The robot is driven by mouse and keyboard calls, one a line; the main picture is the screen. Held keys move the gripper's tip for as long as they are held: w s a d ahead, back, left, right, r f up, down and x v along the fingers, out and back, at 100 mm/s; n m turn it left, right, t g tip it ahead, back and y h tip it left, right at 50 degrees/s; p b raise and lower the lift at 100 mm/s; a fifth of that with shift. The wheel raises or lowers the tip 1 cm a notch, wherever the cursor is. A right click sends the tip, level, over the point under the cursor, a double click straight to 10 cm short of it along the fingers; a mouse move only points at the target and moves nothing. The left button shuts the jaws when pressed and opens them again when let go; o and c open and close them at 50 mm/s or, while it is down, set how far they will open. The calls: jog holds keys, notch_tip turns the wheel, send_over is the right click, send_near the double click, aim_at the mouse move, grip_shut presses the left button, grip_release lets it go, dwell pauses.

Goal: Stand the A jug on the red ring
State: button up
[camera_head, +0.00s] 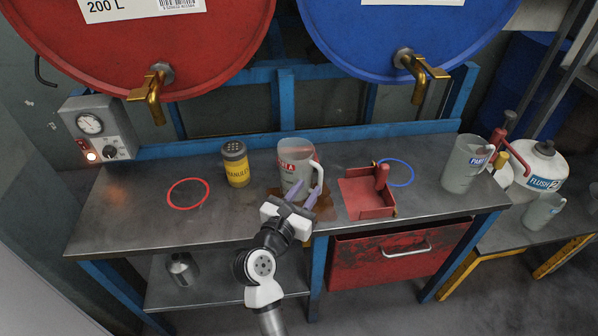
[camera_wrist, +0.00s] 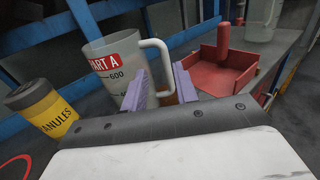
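The A jug (camera_head: 294,166) is a translucent jug with a red label, upright on the bench, its handle facing right. It also shows in the wrist view (camera_wrist: 112,72), with "PART A" on the label. My gripper (camera_head: 307,194) has its two purple fingers spread at the jug's handle side; in the wrist view (camera_wrist: 158,88) the handle's lower part reaches between the fingertips. I cannot tell whether either finger touches it. The red ring (camera_head: 188,193) lies flat and empty at the bench's left; a bit of it shows in the wrist view (camera_wrist: 14,166).
A yellow granules shaker (camera_head: 236,164) stands between the ring and the jug. A red tray with an upright handle (camera_head: 367,197), a blue ring (camera_head: 397,172) and another jug (camera_head: 464,164) are to the right. Brass taps (camera_head: 152,93) overhang the bench's back. The bench front left is clear.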

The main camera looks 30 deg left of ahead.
aim_at(319, 179)
jog(key=w, duration=0.2)
jog(key=w+p, duration=0.1)
jog(key=w, duration=0.1)
jog(key=w+d+p, duration=0.1)
jog(key=shift+w+f, duration=0.15)
jog(key=shift+w, duration=0.25)
jog(key=shift+w+f, duration=0.1)
jog(key=shift+w, duration=0.4)
grip_shut()
